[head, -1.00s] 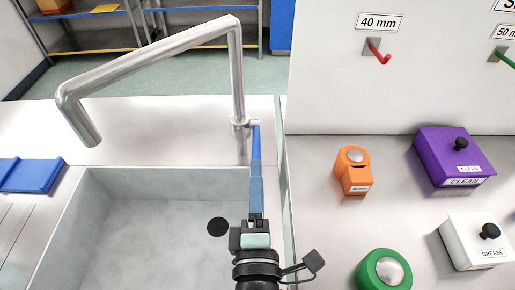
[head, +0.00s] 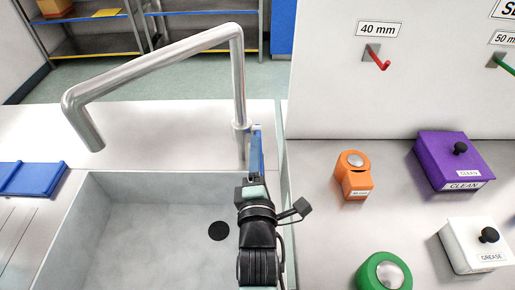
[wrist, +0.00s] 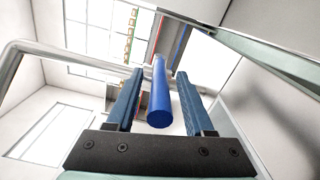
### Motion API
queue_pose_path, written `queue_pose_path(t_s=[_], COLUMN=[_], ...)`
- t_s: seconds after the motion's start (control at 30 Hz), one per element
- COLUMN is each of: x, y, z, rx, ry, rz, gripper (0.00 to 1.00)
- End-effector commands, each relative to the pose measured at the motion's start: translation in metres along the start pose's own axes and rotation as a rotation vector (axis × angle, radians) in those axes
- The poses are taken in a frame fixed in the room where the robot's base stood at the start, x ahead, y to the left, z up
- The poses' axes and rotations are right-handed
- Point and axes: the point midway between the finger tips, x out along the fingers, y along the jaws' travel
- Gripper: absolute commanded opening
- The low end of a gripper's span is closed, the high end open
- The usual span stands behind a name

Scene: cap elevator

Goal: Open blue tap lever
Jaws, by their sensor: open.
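The blue tap lever (wrist: 159,95) is a round blue rod. In the wrist view it lies between the two fingers of my gripper (wrist: 155,98), with a gap on each side. My gripper is open around it and not closed on it. In the head view the lever and the gripper's fingertips (head: 256,152) overlap at the right side of the tap's base, so the lever is largely hidden there. The steel tap (head: 239,80) rises behind the sink and its spout bends to the left.
The grey sink (head: 140,235) with a black drain (head: 219,231) lies left of my arm. An orange block (head: 354,180), a green round object (head: 374,273), a purple box (head: 450,165) and a white box (head: 462,245) stand on the right counter. A blue board (head: 35,179) lies at left.

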Motion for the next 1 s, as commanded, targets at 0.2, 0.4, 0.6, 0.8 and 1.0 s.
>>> queue_pose_path(t_s=[0.2,0.4,0.6,0.8,1.0], x=[0.0122,0.0128,0.0126,0.0124,0.0124], y=[0.0003,0.0002,0.0001,0.0001,0.0000], z=[0.0005,0.0004,0.0003,0.0003,0.0003], rx=[0.000,0.000,0.000,0.000,0.000], ry=[-0.001,-0.001,-0.001,0.000,0.000], rz=[0.000,0.000,0.000,0.000,0.000], gripper=[0.53,0.53,0.28,0.00,0.00])
